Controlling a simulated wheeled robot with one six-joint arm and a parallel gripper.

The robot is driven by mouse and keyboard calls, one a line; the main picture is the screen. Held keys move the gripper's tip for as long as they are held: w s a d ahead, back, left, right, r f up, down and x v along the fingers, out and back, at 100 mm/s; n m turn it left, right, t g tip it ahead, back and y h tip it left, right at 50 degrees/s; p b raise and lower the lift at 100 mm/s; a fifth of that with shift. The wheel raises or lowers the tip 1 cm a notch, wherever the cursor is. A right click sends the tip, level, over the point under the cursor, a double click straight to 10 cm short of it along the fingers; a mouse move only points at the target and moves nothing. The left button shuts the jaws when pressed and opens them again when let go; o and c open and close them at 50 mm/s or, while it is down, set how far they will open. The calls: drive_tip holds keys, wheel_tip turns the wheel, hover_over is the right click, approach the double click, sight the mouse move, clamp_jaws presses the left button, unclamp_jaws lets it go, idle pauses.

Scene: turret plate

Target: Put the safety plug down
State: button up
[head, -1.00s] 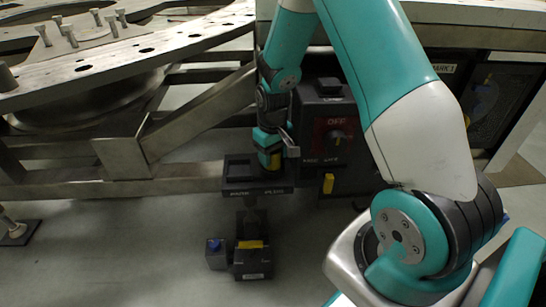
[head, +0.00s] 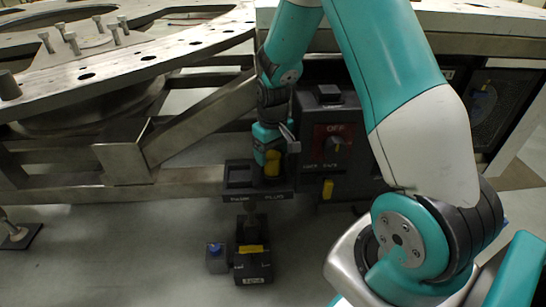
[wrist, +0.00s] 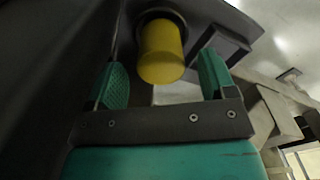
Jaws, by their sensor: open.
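The safety plug, a yellow cylinder on a dark base (head: 272,162), stands upright at the right side of a dark labelled tray (head: 237,183) in the head view. In the wrist view the yellow plug (wrist: 161,50) lies between my two teal fingers, with gaps on both sides. My gripper (wrist: 163,66) is open around it; it also shows in the head view (head: 268,146), coming down from above over the tray. The plug's foot is partly hidden, so its exact contact with the tray is hard to see.
A dark cabinet with an OFF switch (head: 336,143) stands right of the tray, with a small yellow piece (head: 327,189) on its front. A black box with a yellow stripe (head: 253,265) and a blue-topped box (head: 216,258) are below. Metal framing (head: 120,177) runs left.

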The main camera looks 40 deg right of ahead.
sight(273, 156)
wheel_tip(273, 156, up, 8)
drive_tip(key=shift+r+p, duration=0.15)
drive_tip(key=shift+p, duration=0.9)
drive_tip(key=s+a+r+n+y, duration=0.1)
drive_tip(key=s+a+r+n, duration=0.1)
drive_tip(key=s+a+r, duration=0.4)
drive_tip(key=s+a+r+n+y, duration=0.1)
drive_tip(key=a+r, duration=0.3)
drive_tip(key=a, duration=0.3)
drive_tip(key=s+a+r+n+y, duration=0.1)
drive_tip(key=s+a+r+n, duration=0.1)
drive_tip(key=s+a, duration=0.2)
drive_tip(key=s+a+r+n+y, duration=0.1)
drive_tip(key=s+a, duration=0.4)
drive_tip(key=s, duration=0.6)
wheel_tip(273, 156, up, 3)
drive_tip(key=shift+a+f+n, duration=0.2)
drive_tip(key=shift+a+n, duration=0.1)
drive_tip(key=shift+n, duration=0.2)
